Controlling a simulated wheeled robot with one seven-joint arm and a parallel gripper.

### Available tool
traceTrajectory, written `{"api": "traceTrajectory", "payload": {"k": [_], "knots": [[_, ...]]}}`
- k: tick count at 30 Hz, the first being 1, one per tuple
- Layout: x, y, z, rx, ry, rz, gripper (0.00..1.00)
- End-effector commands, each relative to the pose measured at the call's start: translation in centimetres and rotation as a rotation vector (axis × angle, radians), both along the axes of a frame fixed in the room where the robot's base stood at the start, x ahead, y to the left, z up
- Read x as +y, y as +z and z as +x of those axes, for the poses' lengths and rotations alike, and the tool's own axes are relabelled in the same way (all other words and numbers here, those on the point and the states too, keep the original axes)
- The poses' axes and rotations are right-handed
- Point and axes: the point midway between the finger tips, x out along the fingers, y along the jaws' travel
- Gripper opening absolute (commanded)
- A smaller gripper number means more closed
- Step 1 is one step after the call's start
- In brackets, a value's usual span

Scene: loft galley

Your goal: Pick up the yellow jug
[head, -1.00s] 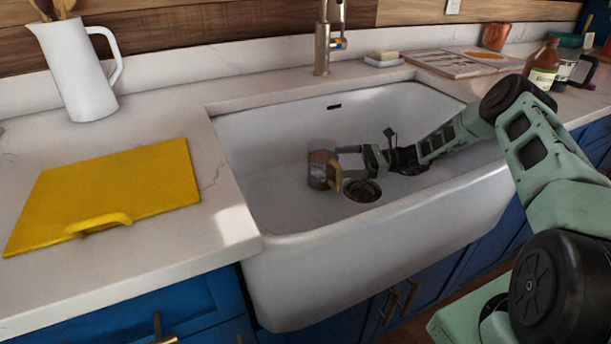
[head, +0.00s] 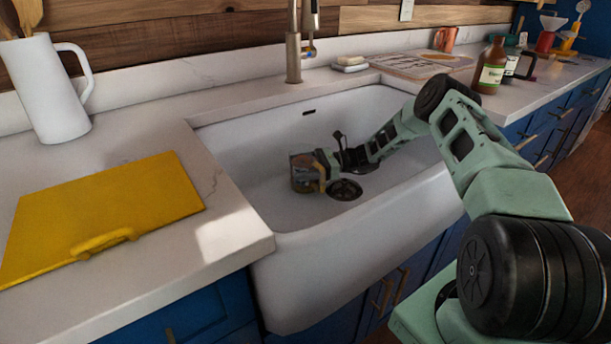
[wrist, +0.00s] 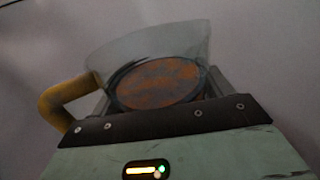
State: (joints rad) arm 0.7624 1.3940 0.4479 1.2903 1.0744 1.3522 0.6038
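The jug (head: 305,173) stands in the white sink near the drain. It has see-through sides and a yellow handle; the wrist view shows its flared clear body (wrist: 160,50), an orange-brown round area inside, and the handle at left. My gripper (head: 318,168) reaches low into the sink from the right, right up against the jug. In the wrist view my gripper (wrist: 157,105) has one finger on each side of the jug, spread apart. The fingertips are mostly hidden, and I cannot see whether either finger touches the jug.
The sink (head: 285,235) has raised walls around my arm, with a drain (head: 344,190) beside the jug. A faucet (head: 293,50) rises behind. A yellow cutting board (head: 110,210) and white pitcher (head: 52,95) are at left; a brown bottle (head: 490,68) stands at right.

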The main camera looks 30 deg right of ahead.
Motion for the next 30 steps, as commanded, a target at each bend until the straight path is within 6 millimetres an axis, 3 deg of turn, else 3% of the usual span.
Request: {"api": "traceTrajectory", "payload": {"k": [1, 4, 5, 19, 30], "knots": [[0.0, 0.0, 0.0, 0.000, 0.000, 0.000, 0.64], [0.0, 0.0, 0.0, 0.000, 0.000, 0.000, 0.36], [0.0, 0.1, 0.0, -0.002, 0.001, 0.002, 0.33], [0.0, 0.7, 0.0, -0.002, 0.001, 0.002, 0.33], [0.0, 3.4, 0.1, -0.004, 0.001, 0.002, 0.33]]}}
